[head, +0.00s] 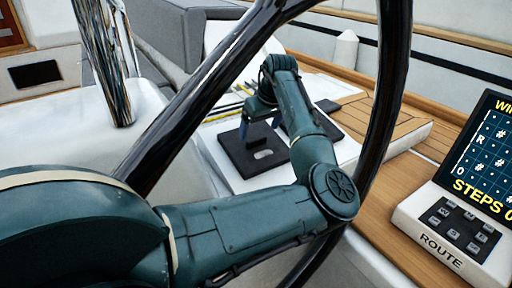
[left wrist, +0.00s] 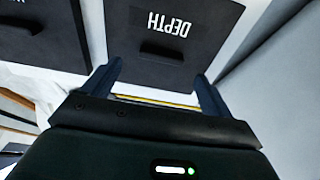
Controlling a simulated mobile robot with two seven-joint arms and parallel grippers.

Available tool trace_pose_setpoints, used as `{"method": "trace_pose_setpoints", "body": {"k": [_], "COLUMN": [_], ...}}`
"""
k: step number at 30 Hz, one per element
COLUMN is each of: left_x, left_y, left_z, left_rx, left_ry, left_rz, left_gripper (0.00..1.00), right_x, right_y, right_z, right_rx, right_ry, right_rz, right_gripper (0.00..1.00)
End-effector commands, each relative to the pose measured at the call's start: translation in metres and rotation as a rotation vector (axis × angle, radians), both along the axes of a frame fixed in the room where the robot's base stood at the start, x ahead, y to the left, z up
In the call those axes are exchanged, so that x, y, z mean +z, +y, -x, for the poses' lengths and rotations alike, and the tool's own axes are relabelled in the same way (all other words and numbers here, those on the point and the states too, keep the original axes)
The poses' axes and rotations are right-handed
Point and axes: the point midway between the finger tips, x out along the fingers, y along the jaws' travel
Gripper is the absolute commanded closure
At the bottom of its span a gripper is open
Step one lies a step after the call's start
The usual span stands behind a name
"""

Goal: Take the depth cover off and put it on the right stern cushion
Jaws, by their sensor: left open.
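The depth cover (left wrist: 150,65) is a flat black plate with a raised handle bar and the word DEPTH, upside down in the left wrist view. In the head view a dark plate (head: 238,160), seemingly this cover, lies on the white console below my left gripper (head: 250,127). My left gripper is open and empty. In the left wrist view its two blue fingers (left wrist: 159,74) reach over the near edge of the cover, one towards each side, with the handle beyond them. I cannot tell whether they touch it. My right gripper is out of view. I cannot tell which cushion is the right stern one.
A second black cover (left wrist: 40,45) lies beside the depth cover. The black steering wheel (head: 392,85) rings my left arm, which reaches through it. A route display (head: 470,215) stands at right on the wooden deck. Grey cushioned seating (head: 160,25) is at the back.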

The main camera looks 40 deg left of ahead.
Motion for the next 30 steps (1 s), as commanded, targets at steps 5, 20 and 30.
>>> {"method": "trace_pose_setpoints", "body": {"k": [5, 20, 30], "left_x": [-0.028, -0.034, -0.033], "left_y": [0.009, 0.012, 0.012], "left_z": [-0.001, -0.002, -0.002], "left_rx": [0.002, 0.0, 0.0], "left_ry": [0.002, 0.001, 0.0], "left_rz": [0.002, 0.001, 0.001], "left_gripper": [0.15, 0.28, 0.55], "right_x": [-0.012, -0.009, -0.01], "right_y": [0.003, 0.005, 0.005], "right_z": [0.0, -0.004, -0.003], "right_rx": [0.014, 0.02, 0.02], "right_ry": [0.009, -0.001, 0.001], "right_rz": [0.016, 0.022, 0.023], "right_gripper": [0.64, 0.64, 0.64]}}
